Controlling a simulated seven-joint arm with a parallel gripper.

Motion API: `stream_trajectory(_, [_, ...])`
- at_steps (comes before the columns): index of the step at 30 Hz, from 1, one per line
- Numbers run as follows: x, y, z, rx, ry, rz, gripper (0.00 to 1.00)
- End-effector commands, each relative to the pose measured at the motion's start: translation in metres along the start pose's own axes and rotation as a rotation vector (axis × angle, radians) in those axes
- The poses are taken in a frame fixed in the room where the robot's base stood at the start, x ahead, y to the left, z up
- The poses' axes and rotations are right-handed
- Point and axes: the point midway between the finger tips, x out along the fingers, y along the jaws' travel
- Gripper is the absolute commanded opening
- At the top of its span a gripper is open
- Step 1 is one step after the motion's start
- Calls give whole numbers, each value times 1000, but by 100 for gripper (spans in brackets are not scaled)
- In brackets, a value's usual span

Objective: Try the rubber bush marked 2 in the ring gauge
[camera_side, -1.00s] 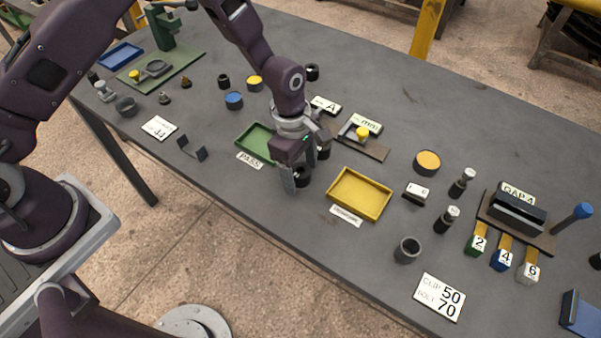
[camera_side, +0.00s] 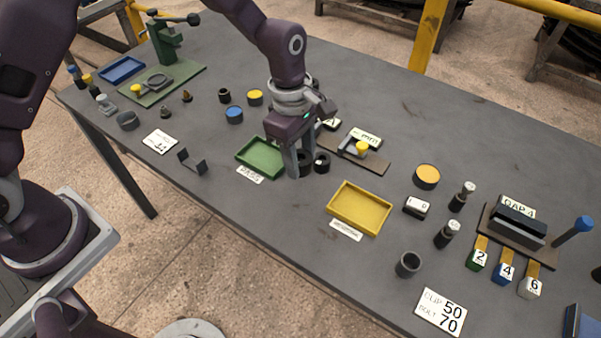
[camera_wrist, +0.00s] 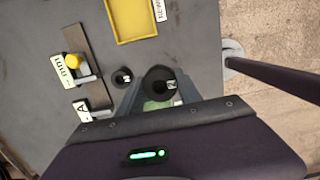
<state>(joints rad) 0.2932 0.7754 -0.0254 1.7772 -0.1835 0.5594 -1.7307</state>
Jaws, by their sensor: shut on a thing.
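My gripper (camera_side: 297,163) is shut on a black rubber bush (camera_wrist: 157,83). The bush also shows between the fingers in the side view (camera_side: 306,158). Its white mark is too small to read. A second black bush (camera_side: 322,163) stands on the table just right of my gripper and apart from it. It also shows in the wrist view (camera_wrist: 122,76), smaller than the held one, and its mark is unreadable. I cannot tell for sure that this is the ring gauge.
A green tray (camera_side: 240,158) lies left of my gripper, a yellow tray (camera_side: 334,204) to the right. Behind are a brown board (camera_side: 377,165) with a grey block and a yellow knob, and small label cards.

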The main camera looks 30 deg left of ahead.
Motion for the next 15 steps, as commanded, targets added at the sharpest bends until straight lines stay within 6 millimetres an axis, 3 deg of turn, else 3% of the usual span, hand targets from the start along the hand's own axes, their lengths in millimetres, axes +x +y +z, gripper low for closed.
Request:
stream_trajectory(5, [-7, 26, -18, -144, 6, 8, 0])
stream_trajectory(8, [-2, 57, -43, -320, 10, 22, 0])
stream_trajectory(15, [4, 135, -126, -799, 11, 83, 0])
